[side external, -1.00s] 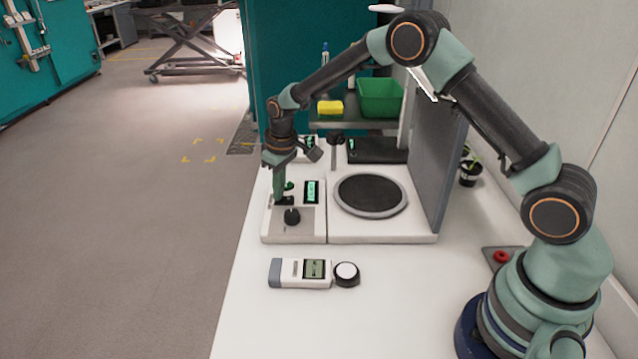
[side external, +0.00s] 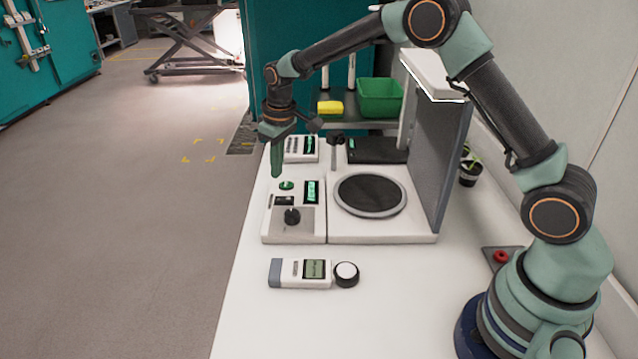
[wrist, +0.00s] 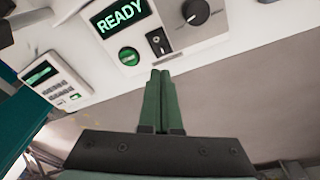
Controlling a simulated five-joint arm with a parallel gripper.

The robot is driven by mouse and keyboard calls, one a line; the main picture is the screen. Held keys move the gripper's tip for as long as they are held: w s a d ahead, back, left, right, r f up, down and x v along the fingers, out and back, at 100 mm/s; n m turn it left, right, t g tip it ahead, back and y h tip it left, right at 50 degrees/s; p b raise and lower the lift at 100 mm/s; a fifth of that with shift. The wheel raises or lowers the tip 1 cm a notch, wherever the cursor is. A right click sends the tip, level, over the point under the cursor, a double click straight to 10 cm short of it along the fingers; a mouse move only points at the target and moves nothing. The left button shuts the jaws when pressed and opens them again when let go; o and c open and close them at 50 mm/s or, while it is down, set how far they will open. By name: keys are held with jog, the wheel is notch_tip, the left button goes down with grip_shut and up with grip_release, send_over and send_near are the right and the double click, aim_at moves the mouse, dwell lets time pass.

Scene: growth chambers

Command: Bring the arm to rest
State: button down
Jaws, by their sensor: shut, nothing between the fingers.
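My gripper (side external: 277,160) is shut and empty. In the side view it points down above the back left of a white control panel (side external: 268,232), apart from it. In the wrist view my gripper's fingers (wrist: 160,76) are pressed together. The panel there shows a lit display (wrist: 120,17) reading "READY", a green button (wrist: 129,56), a small dark switch (wrist: 158,42) and a black knob (wrist: 195,12).
Right of the panel is a round dark plate (side external: 370,195) beside a grey upright wall (side external: 440,160). A handheld meter (side external: 300,273) and a round white-topped puck (side external: 346,274) lie in front. A red button (side external: 501,256) is near my base. A keypad box (side external: 297,150) stands behind.

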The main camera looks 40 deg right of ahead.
jog(key=shift+r, duration=0.3)
jog(key=s+d+r+m+t, duration=0.1)
jog(key=s+d+r+t, duration=0.1)
jog(key=s+r, duration=1)
jog(key=s+d+r+m+t, duration=0.1)
jog(key=s+r+m+t, duration=0.1)
jog(key=s, duration=1.1)
jog(key=shift+s+d, duration=0.25)
jog(key=shift+r, duration=0.1)
